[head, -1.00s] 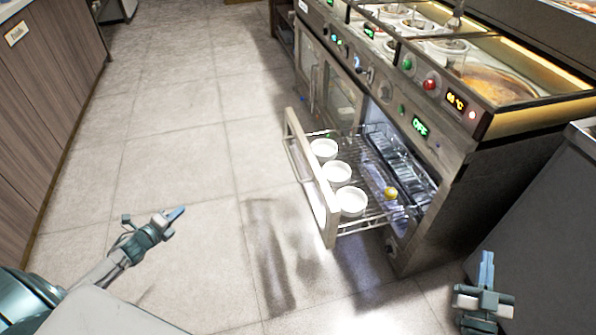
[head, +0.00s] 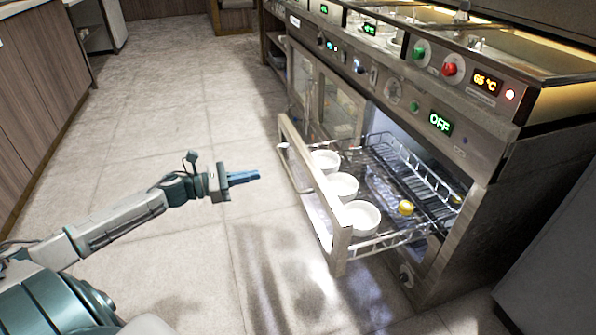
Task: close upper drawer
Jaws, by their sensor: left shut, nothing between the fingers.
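The upper drawer (head: 341,229) is pulled out of the steel counter unit (head: 476,145). It is a wire rack behind a pale front frame with a handle on its outer side. Several things lie in it: white bowls (head: 361,217) in a row behind the front and a small yellow object (head: 405,207). My left gripper (head: 245,177) is shut and empty, left of the drawer front and apart from it, with its fingers pointing right towards it. My right gripper is out of view.
Wooden cabinets (head: 45,80) line the left side. The tiled floor (head: 180,120) between is clear. A dark grey surface stands at the lower right.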

